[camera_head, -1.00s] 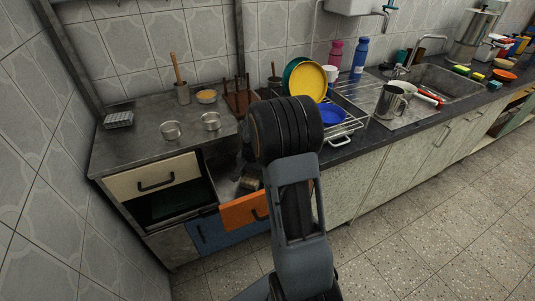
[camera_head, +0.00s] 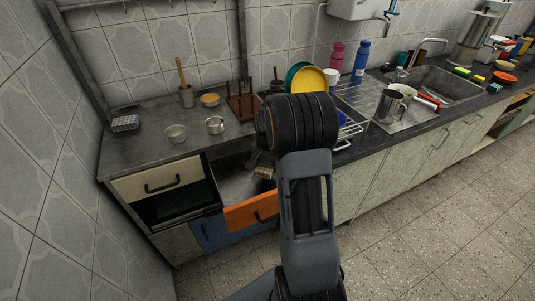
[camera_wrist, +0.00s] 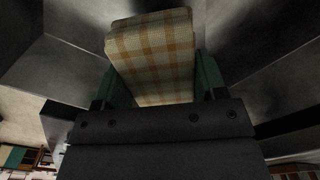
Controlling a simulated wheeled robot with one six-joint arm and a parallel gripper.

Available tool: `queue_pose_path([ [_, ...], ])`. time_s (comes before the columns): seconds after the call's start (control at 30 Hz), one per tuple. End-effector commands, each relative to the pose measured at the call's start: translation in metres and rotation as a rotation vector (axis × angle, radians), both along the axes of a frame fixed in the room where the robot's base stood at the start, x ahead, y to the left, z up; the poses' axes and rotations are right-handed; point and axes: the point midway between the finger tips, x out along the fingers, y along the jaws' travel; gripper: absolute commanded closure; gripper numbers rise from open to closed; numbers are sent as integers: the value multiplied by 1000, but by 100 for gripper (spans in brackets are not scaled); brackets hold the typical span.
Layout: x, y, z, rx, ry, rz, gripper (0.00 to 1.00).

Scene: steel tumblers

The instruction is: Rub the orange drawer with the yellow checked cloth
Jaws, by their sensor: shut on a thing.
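The orange drawer (camera_head: 248,213) is pulled out below the counter, with its front and dark handle showing. The yellow checked cloth (camera_wrist: 152,50) is folded into a pad between the green fingers of my gripper (camera_wrist: 157,82). In the head view, a small part of the cloth (camera_head: 264,170) shows inside the open drawer, towards the back right. My gripper is shut on the cloth. My arm hides most of the gripper in the head view. I cannot tell whether the cloth touches the drawer's floor or walls.
A cream drawer (camera_head: 158,182) and a dark open compartment are left of the orange drawer, with a blue front (camera_head: 215,236) below. A dish rack (camera_head: 350,128) is to the right.

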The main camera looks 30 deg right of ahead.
Motion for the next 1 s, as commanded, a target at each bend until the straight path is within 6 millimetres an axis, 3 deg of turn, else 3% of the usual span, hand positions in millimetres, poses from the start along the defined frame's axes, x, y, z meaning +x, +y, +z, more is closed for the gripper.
queue_pose_path([
  [0.3, 0, 1, 30, 0, -1, 2, 54],
  [1.0, 1, 1, 37, -1, -2, 1, 54],
])
